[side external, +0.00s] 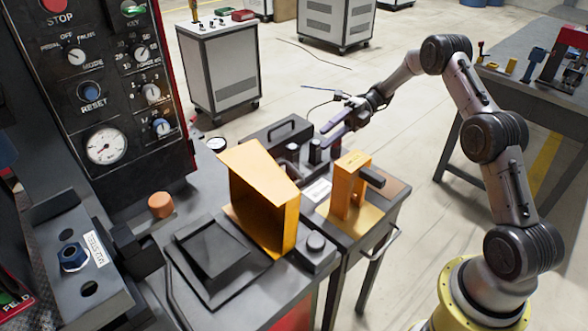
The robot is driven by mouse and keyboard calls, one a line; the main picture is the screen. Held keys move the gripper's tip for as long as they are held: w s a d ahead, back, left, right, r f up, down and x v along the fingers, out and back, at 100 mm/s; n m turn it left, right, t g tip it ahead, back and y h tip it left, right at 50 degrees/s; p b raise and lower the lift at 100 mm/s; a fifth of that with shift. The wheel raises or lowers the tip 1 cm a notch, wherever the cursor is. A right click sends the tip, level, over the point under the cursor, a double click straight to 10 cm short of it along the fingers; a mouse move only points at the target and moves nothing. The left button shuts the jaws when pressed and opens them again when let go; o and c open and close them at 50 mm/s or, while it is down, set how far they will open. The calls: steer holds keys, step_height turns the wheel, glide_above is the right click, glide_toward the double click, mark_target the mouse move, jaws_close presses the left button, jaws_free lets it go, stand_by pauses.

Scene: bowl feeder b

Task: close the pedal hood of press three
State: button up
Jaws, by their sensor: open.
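The yellow-orange pedal hood (277,207) stands raised on the dark bench top, its angled panel leaning up and to the left. A flat black pedal pad (208,252) lies uncovered just in front and left of it. I take these two as the pedal and its hood; no label for press three is legible. My gripper (330,134) is behind and to the right of the hood, above the back of the bench. It is open, its pale fingers apart, and it is not touching the hood. Nothing shows between the fingers.
A second yellow bracket (347,185) with a black handle stands right of the hood. A black box with a round button (315,243) sits at its front right. A control panel (110,90) rises at left.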

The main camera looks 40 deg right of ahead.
mark_target(294, 168)
steer(key=shift+m+t, duration=0.3)
steer(key=shift+m, duration=0.2)
steer(key=a+f, duration=0.1)
steer(key=a, duration=0.3)
steer(key=a+f, duration=0.1)
steer(key=a, duration=0.3)
steer(key=a+f, duration=0.1)
steer(key=a, duration=0.3)
steer(key=shift+s+a+f, duration=0.15)
steer(key=shift+s+f, duration=0.15)
jaws_close()
stand_by(0.7)
